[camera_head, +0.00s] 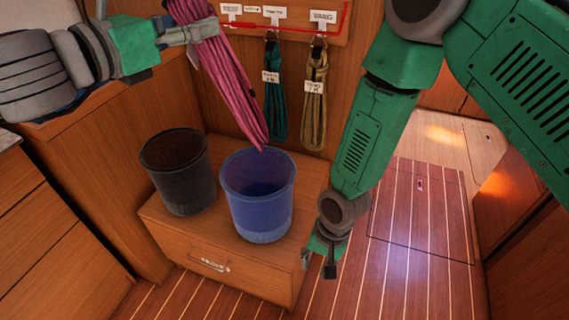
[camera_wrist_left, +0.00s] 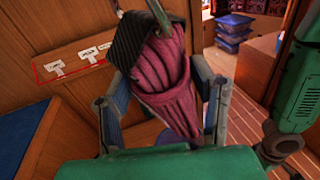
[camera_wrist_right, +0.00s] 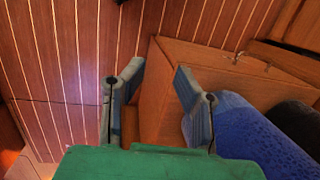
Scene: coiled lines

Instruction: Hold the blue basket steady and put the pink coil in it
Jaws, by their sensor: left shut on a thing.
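The pink coil (camera_head: 232,75) hangs from my left gripper (camera_head: 200,32), which is shut on its upper part. Its lower end hangs near the back rim of the blue basket in the head view; whether it is above or behind the rim is unclear. The left wrist view shows the pink coil (camera_wrist_left: 172,95) between the fingers, with a dark band around it. The blue basket (camera_head: 258,200) stands upright and looks empty. My right gripper (camera_head: 325,258) is open, low beside the basket's right side. In the right wrist view the blue basket (camera_wrist_right: 255,140) is right of the fingers, not between them.
A black basket (camera_head: 180,175) stands left of the blue one on a wooden drawer box (camera_head: 190,238). A teal coil (camera_head: 275,105) and an olive coil (camera_head: 314,110) hang from hooks on a labelled rail (camera_head: 285,22) behind. The striped floor (camera_head: 420,220) at right is clear.

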